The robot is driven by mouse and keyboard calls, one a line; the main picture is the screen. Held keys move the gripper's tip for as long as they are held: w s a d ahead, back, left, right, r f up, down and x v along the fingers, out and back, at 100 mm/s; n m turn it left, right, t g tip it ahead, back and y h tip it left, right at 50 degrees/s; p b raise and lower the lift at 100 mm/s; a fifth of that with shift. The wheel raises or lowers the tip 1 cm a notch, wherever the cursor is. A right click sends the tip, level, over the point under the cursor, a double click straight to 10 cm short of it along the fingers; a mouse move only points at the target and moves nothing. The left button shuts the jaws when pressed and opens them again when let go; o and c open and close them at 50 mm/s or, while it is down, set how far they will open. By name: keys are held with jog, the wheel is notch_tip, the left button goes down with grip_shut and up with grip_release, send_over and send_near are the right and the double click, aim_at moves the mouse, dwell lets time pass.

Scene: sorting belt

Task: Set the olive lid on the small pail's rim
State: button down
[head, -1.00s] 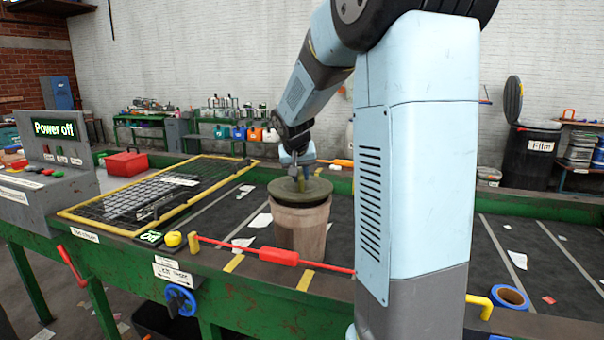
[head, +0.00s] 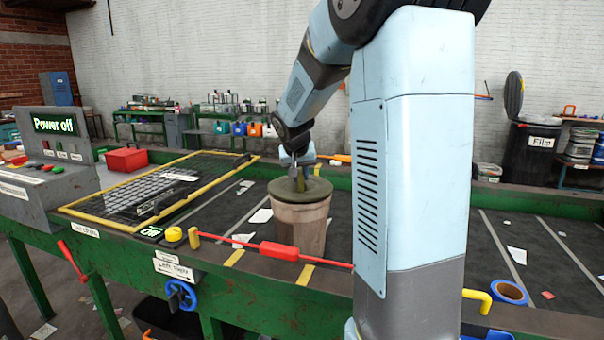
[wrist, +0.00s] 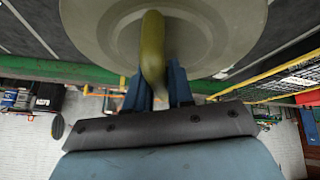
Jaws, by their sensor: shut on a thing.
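The olive lid (head: 316,190) lies over the top of the small pail (head: 298,228), which stands upright on the dark belt. The lid looks level and roughly centred; whether it touches the rim all round I cannot tell. My gripper (head: 299,184) is above the lid, shut on its upright handle. In the wrist view the lid (wrist: 100,30) fills the upper middle, and its curved olive handle (wrist: 152,50) sits between my gripper's blue fingers (wrist: 160,85). The pail is hidden under the lid in the wrist view.
A yellow-edged mesh guard (head: 150,190) lies left of the pail. A red bar (head: 280,250) runs along the front edge. Blue tape (head: 509,291) lies at the right. Paper scraps are scattered on the belt. The control box (head: 50,165) reads "Power off".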

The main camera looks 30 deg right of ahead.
jog(key=c, duration=0.9)
grip_release()
jog(key=v, duration=1.4)
jog(key=s+a+f+n+y, duration=0.1)
jog(key=s+a+f, duration=0.1)
jog(key=s, duration=0.6)
jog(key=s+a+f+n+y, duration=0.1)
jog(key=s+a+f, duration=0.2)
jog(key=s, duration=0.6)
jog(key=s+a+f+n+y, duration=0.1)
jog(key=s+a, duration=0.3)
jog(key=s, duration=0.4)
jog(key=shift+s+a+f+n+y, duration=0.25)
jog(key=shift+s+f+n, duration=0.2)
jog(key=shift+f, duration=0.25)
